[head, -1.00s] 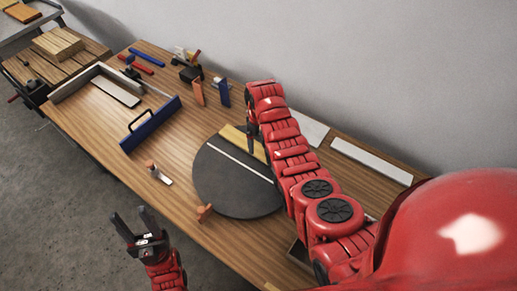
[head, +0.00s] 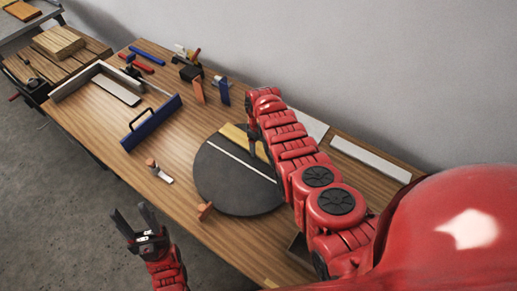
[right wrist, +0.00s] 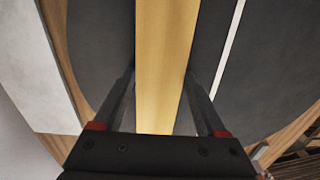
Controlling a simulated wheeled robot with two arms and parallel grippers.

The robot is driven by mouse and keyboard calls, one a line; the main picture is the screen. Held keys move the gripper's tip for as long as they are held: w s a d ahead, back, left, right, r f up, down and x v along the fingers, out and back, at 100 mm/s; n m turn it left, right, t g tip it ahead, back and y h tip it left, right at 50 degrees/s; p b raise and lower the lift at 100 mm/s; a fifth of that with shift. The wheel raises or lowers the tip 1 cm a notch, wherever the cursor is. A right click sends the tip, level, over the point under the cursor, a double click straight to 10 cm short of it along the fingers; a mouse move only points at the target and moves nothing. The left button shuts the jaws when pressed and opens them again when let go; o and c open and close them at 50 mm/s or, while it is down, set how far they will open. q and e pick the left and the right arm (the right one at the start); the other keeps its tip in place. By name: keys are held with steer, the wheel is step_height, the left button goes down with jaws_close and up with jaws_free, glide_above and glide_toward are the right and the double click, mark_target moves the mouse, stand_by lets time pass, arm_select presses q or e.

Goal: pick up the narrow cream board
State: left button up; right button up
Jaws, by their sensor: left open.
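The narrow cream board (head: 233,134), a pale yellow strip, lies on a dark round disc (head: 225,190). Its middle is partly hidden by my right gripper (head: 253,148), which points down over it. In the right wrist view, the board (right wrist: 165,60) runs lengthwise between the two fingers of the right gripper (right wrist: 160,72). The fingertips are close beside its two long edges. I cannot tell whether they press on it. My left gripper (head: 137,222) is open and empty, off the front edge of the table.
A pale panel (head: 370,159) lies to the right behind my right arm. The table's front left is mostly clear.

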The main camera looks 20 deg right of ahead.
steer(key=c, duration=0.9)
steer(key=shift+c, duration=0.4)
steer(key=shift+w+r, duration=0.1)
steer(key=shift+r, duration=0.2)
